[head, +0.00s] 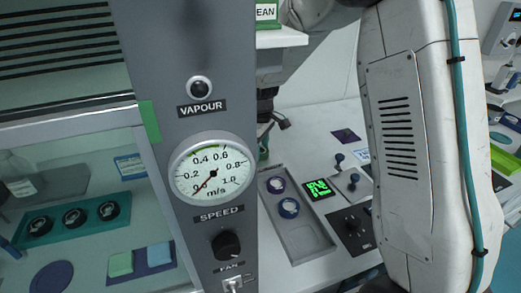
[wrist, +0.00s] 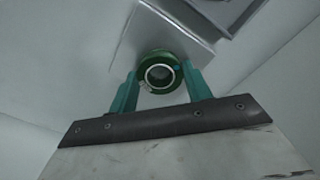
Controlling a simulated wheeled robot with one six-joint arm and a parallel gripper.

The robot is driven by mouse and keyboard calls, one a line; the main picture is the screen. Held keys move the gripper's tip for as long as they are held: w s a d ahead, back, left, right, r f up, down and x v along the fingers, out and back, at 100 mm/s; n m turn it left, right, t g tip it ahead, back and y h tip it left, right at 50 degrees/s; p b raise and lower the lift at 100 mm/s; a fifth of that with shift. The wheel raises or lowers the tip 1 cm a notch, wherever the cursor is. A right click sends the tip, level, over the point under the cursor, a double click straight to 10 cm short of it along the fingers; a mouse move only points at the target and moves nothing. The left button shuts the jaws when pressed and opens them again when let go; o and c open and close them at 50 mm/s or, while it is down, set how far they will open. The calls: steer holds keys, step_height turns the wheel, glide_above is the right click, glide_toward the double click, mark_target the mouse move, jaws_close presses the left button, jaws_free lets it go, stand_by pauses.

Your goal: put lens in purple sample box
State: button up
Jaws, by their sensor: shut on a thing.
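In the wrist view, my gripper (wrist: 159,80) has its two teal fingers shut on a round piece with a dark green ring and a bright inner rim, which looks like the lens (wrist: 160,56). A pale flat surface shows beyond it. In the head view, neither the gripper nor the held lens shows. A small flat dark purple square (head: 345,136) lies on the bench at the back; I cannot tell whether it is the purple sample box.
A grey tray (head: 309,246) holds two round blue-rimmed pieces on the bench. Right of it are a green-lit display (head: 319,189) and black mounts. A grey panel with a speed gauge (head: 212,172) stands in front. Left, behind glass, a teal rack (head: 72,222) holds dark round pieces.

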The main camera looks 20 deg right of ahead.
mark_target(262, 152)
steer(key=r, duration=0.1)
steer(key=s+r, duration=0.1)
steer(key=r, duration=0.1)
steer(key=shift+r, duration=0.25)
steer(key=s, duration=1)
steer(key=s+r, duration=0.1)
steer(key=s, duration=0.4)
steer(key=shift+d+r, duration=0.1)
